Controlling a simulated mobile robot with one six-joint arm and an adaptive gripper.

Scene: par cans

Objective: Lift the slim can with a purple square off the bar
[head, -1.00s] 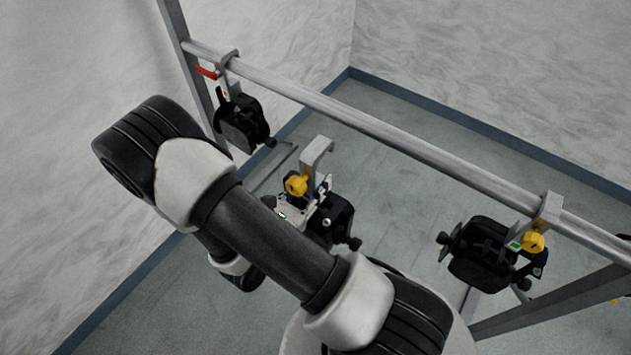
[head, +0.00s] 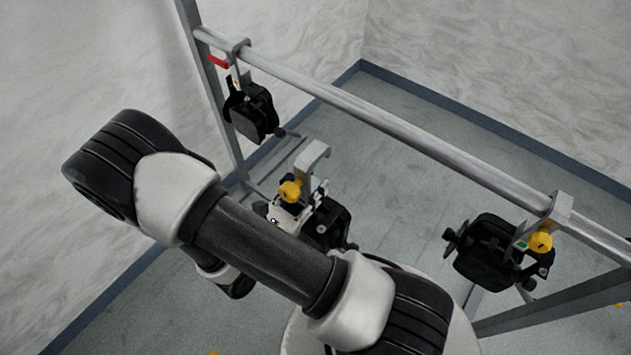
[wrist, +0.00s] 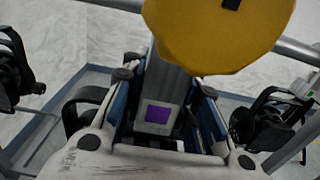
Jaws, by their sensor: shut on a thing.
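The slim can with the purple square (wrist: 159,114) is in the wrist view, its grey hook strap between my fingers. In the head view the same can (head: 326,225) is a black body with a yellow knob and a grey hook, apart from the bar (head: 390,127) and on the near side of it. My gripper (wrist: 165,130) is shut on its strap just below the yellow knob (wrist: 215,30). In the head view my gripper (head: 297,207) is partly hidden behind my arm and the knob. The can's lower part is hidden in the wrist view.
A can with a red handle (head: 252,112) hangs at the bar's left end. Another with a green square and yellow knob (head: 490,252) hangs at the right. A slanted grey frame leg (head: 560,300) stands at lower right. Open floor lies beyond the bar.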

